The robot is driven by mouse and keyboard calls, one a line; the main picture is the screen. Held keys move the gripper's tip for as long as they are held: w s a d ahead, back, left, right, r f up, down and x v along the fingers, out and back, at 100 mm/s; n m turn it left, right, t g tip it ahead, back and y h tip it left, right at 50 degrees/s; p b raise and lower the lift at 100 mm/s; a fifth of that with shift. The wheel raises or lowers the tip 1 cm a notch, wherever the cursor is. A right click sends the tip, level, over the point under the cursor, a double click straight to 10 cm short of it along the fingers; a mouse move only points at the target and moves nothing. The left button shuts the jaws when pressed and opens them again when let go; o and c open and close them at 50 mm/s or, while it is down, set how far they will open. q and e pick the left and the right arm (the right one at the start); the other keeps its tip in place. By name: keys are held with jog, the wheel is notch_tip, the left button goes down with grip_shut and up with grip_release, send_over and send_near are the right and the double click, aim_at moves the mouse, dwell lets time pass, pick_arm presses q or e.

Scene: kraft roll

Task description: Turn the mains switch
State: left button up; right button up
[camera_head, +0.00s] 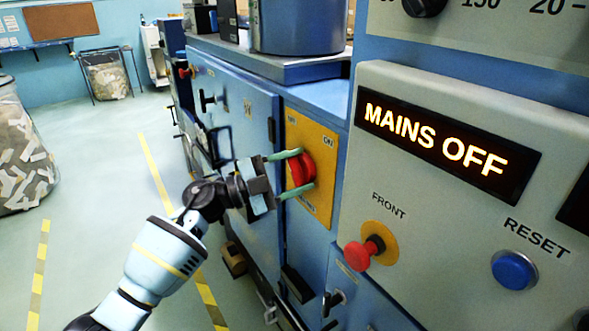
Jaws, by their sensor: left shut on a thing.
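The mains switch (304,170) is a red rotary handle on a yellow plate (323,140) on the front of the blue machine. An "ON" label shows at the plate's upper right. My left gripper (298,172) reaches in from the left, its two green fingers above and below the red handle, shut on it. The lit display (440,143) on the grey panel reads "MAINS OFF". The handle's exact angle is hard to tell. My right gripper is not in view.
A red push button (360,255) labelled FRONT and a blue RESET button (514,270) sit on the grey panel at the right. A black door handle (207,100) sticks out left of the switch. Open floor (100,190) with yellow-marked lines lies at the left.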

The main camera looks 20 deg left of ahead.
pick_arm(q)
jog(key=m, duration=0.2)
jog(key=m+g+p, duration=0.1)
jog(key=m, duration=0.1)
jog(key=shift+r+g+y, duration=0.1)
jog(key=shift+g+y, duration=0.2)
jog(key=shift+m+y+p, duration=0.3)
jog(key=shift+m+p, duration=0.3)
jog(key=shift+m, duration=0.4)
jog(key=m+g+y+p, duration=0.1)
jog(key=m, duration=0.2)
jog(key=m+y+p, duration=0.2)
jog(key=m, duration=0.1)
jog(key=shift+m+p, duration=0.3)
jog(key=shift+m+y+p, duration=0.3)
jog(key=shift+m+p, duration=0.1)
jog(key=shift+m, duration=0.2)
jog(key=shift+f+m, duration=0.2)
jog(key=shift+m, duration=0.1)
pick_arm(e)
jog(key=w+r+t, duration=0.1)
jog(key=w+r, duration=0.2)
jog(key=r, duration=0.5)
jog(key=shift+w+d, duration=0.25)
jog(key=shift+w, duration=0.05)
pick_arm(q)
jog(key=shift+f, duration=0.1)
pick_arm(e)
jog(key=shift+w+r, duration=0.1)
